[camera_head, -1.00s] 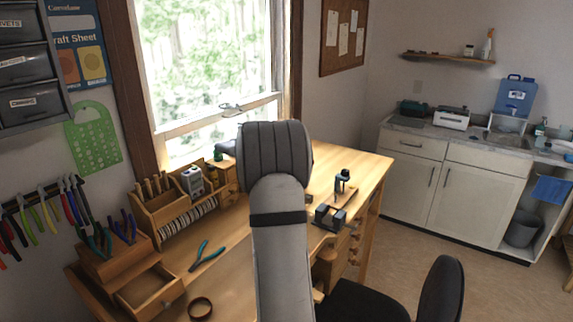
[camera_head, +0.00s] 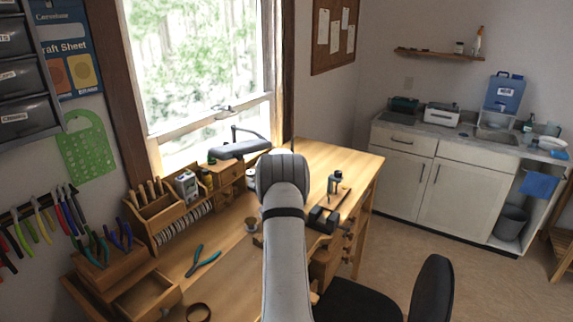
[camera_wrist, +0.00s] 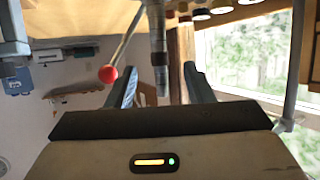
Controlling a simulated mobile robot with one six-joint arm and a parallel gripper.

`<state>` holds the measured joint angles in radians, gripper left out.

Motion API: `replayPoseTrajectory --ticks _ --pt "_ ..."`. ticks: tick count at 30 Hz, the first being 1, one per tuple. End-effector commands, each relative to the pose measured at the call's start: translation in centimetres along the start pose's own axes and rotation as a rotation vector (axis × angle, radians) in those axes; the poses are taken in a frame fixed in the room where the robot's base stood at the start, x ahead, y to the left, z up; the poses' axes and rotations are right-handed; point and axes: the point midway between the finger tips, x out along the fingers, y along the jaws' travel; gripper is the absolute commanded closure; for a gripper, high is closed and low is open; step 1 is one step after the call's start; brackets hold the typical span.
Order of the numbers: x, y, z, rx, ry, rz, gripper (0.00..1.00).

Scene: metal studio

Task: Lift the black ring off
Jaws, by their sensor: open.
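I cannot pick out a black ring with certainty. A dark brownish ring (camera_head: 198,312) lies on the bench at the bottom edge of the head view, partly cut off. In the wrist view, my gripper (camera_wrist: 160,72) is open, with its two fingers apart and nothing held. A grey metal post (camera_wrist: 157,45) shows between and beyond the fingers. In the head view my gripper is hidden behind my own arm.
The wooden bench (camera_head: 235,262) carries teal-handled pliers (camera_head: 203,262), a tool rack (camera_head: 165,212), a lamp (camera_head: 238,149) and a black block (camera_head: 322,219). A red ball on a rod (camera_wrist: 108,73) stands left of the fingers in the wrist view. A black chair (camera_head: 432,290) stands in front.

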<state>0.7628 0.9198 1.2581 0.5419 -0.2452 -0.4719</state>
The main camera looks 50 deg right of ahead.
Motion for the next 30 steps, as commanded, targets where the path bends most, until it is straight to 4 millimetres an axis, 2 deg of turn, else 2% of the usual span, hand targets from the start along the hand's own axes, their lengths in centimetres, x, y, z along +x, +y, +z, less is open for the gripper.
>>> replayPoseTrajectory --ticks 6,15,30 --pt "1.8 0.0 -0.1 0.000 0.000 0.000 0.53" --pt "2.1 0.0 0.0 0.000 0.000 0.000 0.53" --pt "2.0 -0.1 0.0 -0.001 0.000 -0.002 0.94"
